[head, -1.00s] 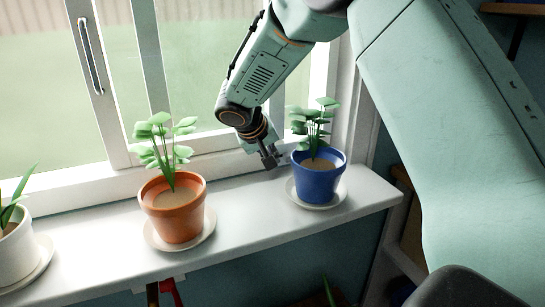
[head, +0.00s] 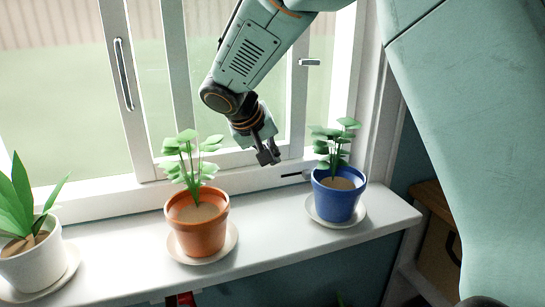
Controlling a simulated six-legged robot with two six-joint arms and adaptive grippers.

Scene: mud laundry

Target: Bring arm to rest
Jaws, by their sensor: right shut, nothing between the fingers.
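My right gripper (head: 268,156) hangs over the back of the windowsill, between the orange pot and the blue pot and above both rims. It is shut and empty, and it touches no pot that I can see. My right arm reaches down to it from the top of the head view, in front of the window. My left gripper is not in view.
The white sill (head: 120,262) bears a white pot (head: 35,265), an orange pot (head: 200,235) and a blue pot (head: 336,203), each with a plant and on a saucer. The window (head: 75,110) stands behind. A wooden shelf (head: 435,200) is at right.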

